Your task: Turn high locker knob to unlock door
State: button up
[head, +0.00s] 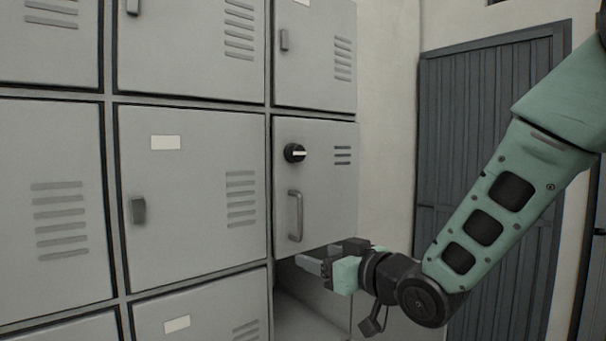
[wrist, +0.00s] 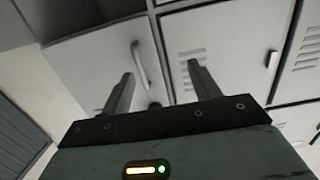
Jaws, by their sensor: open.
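The high locker door (head: 330,190) is grey and looks closed. Its round black knob (head: 294,152) has a pale bar lying roughly level across it. A vertical grey handle (head: 295,215) sits below the knob. My gripper (head: 312,259) is open and empty, level with the door's lower edge, below the handle and well below the knob. In the wrist view, the fingers (wrist: 162,68) are spread, with the handle (wrist: 140,65) between them in the picture. A small dark round shape, likely the knob (wrist: 155,105), shows partly behind the gripper's edge.
An open, empty compartment (head: 305,305) lies under the door. Other closed lockers (head: 190,190) with latches and vents fill the left. A dark slatted door (head: 455,130) stands in the wall at right, behind my arm. The space before the knob is clear.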

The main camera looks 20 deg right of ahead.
aim_at(299, 156)
jog(key=d+r+t+y+p, duration=0.2)
jog(key=d+r+t, duration=0.4)
jog(key=r, duration=0.5)
jog(key=shift+g, duration=0.3)
jog(key=p+x, duration=0.7)
jog(key=x, duration=0.8)
jog(key=shift+w+r+p, duration=0.1)
jog(key=shift+w+p, duration=0.3)
jog(key=shift+w, duration=0.05)
jog(key=shift+w+a+r, duration=0.15)
jog(key=shift+w+a, duration=0.1)
jog(key=shift+w, duration=0.45)
jog(key=c, duration=1)
